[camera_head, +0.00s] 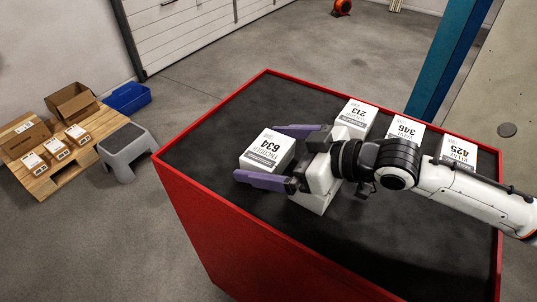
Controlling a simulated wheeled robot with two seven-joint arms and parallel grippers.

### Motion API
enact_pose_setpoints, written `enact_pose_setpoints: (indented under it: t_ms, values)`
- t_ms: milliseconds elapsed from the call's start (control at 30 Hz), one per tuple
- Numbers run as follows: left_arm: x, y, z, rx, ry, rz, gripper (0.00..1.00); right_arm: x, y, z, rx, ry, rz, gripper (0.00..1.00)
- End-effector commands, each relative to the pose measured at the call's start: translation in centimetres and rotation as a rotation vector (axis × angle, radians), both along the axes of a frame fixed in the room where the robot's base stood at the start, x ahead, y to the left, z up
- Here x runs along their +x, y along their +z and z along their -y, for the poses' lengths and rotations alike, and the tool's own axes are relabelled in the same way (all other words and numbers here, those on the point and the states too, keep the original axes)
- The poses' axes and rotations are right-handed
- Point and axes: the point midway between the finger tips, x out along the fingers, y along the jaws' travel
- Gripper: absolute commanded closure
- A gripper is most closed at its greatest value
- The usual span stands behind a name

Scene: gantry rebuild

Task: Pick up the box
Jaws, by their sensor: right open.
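A white box marked 634 (268,148) lies on the dark top of a red cabinet (215,205). My right gripper (268,153) is open, its arm coming in from the right. Its two purple fingers lie on either side of the 634 box, one on the far side and one on the near side. Whether they touch the box I cannot tell. More white boxes stand in a row behind: box 213 (357,112), box 346 (404,132) and box 425 (459,148), partly hidden by my right arm. My left gripper is not in view.
The cabinet top has a raised red rim (213,113); its front part is bare. At the left on the floor are a wooden pallet (62,172) with cartons, a blue bin (127,98) and a grey step stool (124,146). A blue post (447,62) stands behind the cabinet.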

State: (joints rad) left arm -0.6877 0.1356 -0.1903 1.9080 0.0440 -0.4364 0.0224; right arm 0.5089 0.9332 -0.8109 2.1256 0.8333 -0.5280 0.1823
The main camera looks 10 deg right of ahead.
Motion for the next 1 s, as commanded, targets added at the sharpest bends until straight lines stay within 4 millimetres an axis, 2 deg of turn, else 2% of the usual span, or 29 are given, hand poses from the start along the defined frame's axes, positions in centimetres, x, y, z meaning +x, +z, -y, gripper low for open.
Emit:
enact_pose_setpoints:
  t_ms: [33, 300, 333, 533, 667, 1000]
  values:
    - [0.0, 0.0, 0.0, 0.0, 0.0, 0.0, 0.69, 0.0, 0.0, 0.0, 0.0, 0.0, 0.0, 0.03]
    - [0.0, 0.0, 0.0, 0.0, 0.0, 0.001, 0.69, 0.0, 0.0, 0.0, 0.001, 0.0, -0.001, 0.49]
    - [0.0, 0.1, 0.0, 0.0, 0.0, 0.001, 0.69, 0.0, 0.1, 0.0, 0.002, 0.0, 0.002, 0.51]
    - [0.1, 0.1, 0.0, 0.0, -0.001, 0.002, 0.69, 0.0, 0.2, 0.0, 0.002, 0.0, 0.002, 0.51]
    - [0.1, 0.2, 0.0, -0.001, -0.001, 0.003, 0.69, 0.1, 1.3, 0.0, 0.002, -0.001, 0.005, 0.51]
    - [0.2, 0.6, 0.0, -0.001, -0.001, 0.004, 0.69, 0.0, 8.0, 0.0, 0.002, 0.001, 0.008, 0.51]
